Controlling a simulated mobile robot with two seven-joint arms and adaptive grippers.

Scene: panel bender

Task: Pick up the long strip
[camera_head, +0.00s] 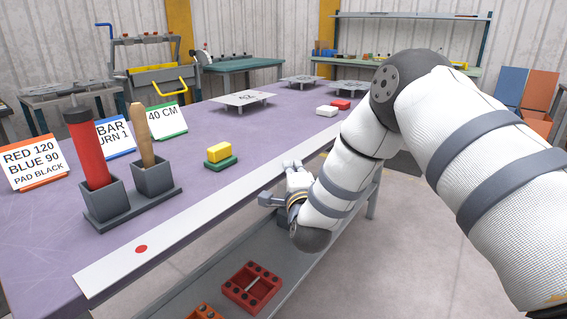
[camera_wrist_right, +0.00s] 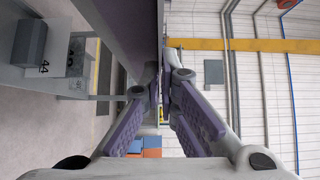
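The long strip (camera_head: 205,222) is a flat, pale grey-white band with a red dot near its near end. It lies along the front edge of the purple table. My right gripper (camera_head: 279,186) is at the table's front edge, beside the strip's middle. In the right wrist view, the fingers of my right gripper (camera_wrist_right: 163,82) reach toward the table edge with a narrow gap between their tips. The strip's thin edge seems to lie in line with that gap, but whether the fingers touch it is unclear. My left gripper is not in view.
On the purple table (camera_head: 70,225) stand a holder (camera_head: 130,205) with a red and a wooden handle, sign cards (camera_head: 32,162), and yellow and green blocks (camera_head: 220,156). Further back are red and white blocks (camera_head: 333,108). A lower shelf holds a red tray (camera_head: 252,287).

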